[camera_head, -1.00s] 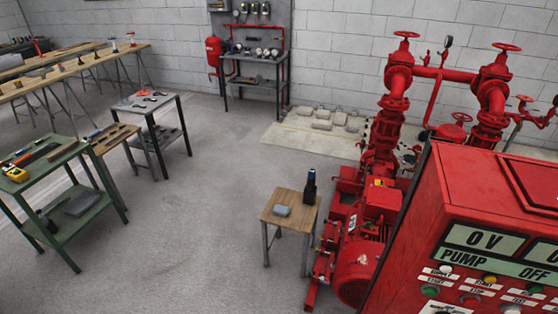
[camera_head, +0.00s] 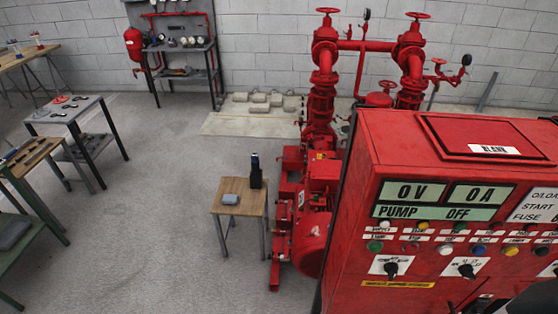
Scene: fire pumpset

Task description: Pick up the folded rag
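A small light blue-grey folded item, which looks like the folded rag (camera_head: 230,199), lies on a small wooden-topped stool (camera_head: 242,207) left of the red pump. A dark bottle-like object (camera_head: 256,171) stands upright on the same stool, behind and to the right of it. Neither of my grippers shows clearly in the head view. A dark shape at the bottom right corner is too cut off to identify.
A red control panel cabinet (camera_head: 440,220) fills the right foreground. Work tables (camera_head: 70,108) stand at the left. The floor (camera_head: 150,230) left of the stool is clear.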

